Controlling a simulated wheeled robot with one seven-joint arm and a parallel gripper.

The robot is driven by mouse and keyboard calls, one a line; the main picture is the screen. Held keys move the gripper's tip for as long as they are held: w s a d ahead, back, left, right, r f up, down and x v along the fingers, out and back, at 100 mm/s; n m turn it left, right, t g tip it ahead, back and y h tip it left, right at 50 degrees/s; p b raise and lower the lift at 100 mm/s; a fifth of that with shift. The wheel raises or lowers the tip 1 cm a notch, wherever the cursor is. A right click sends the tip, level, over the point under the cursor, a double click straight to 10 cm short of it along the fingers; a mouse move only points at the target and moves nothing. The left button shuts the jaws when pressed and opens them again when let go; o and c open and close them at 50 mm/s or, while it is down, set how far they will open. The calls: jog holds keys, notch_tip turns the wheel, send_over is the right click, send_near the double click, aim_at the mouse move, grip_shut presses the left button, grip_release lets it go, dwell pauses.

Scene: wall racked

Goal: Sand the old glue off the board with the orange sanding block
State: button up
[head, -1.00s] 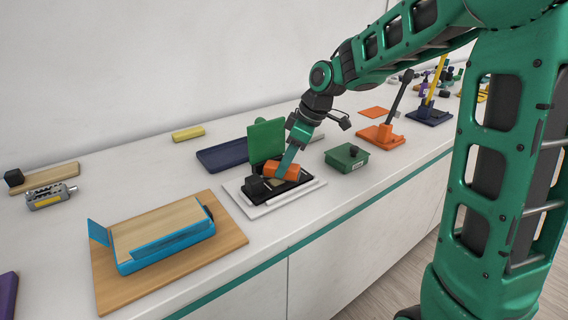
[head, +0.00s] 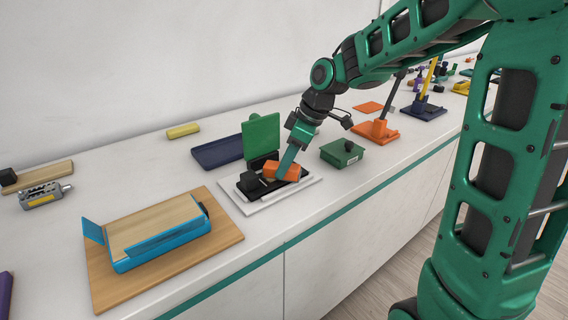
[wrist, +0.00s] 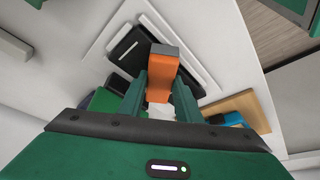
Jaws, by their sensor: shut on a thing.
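The orange sanding block (head: 282,171) is held in my gripper (head: 287,162), low over a black tray (head: 250,190) on a white mat (head: 300,191). I cannot tell whether the block touches the tray. In the wrist view the block (wrist: 160,67) sits between the two green fingers of my gripper (wrist: 160,86). A pale wooden board (head: 150,226) lies in a blue holder (head: 165,252) with a raised flap, at the left front and apart from my gripper. No old glue can be made out on it.
The holder stands on a brown wooden base (head: 100,292). A green panel (head: 261,136) stands upright behind the tray. A green box (head: 342,153) is to its right, a navy tray (head: 215,152) behind. Orange and navy stands (head: 374,133) are farther right. The counter's front edge is close.

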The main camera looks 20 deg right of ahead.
aim_at(273, 163)
jog(key=shift+s+a, duration=0.25)
jog(key=shift+a, duration=0.5)
jog(key=shift+w, duration=0.15)
jog(key=shift+w+a, duration=0.2)
jog(key=shift+w, duration=0.4)
jog(key=shift+w+a, duration=0.2)
jog(key=shift+w, duration=0.4)
jog(key=shift+r, duration=0.1)
jog(key=shift+r, duration=3.4)
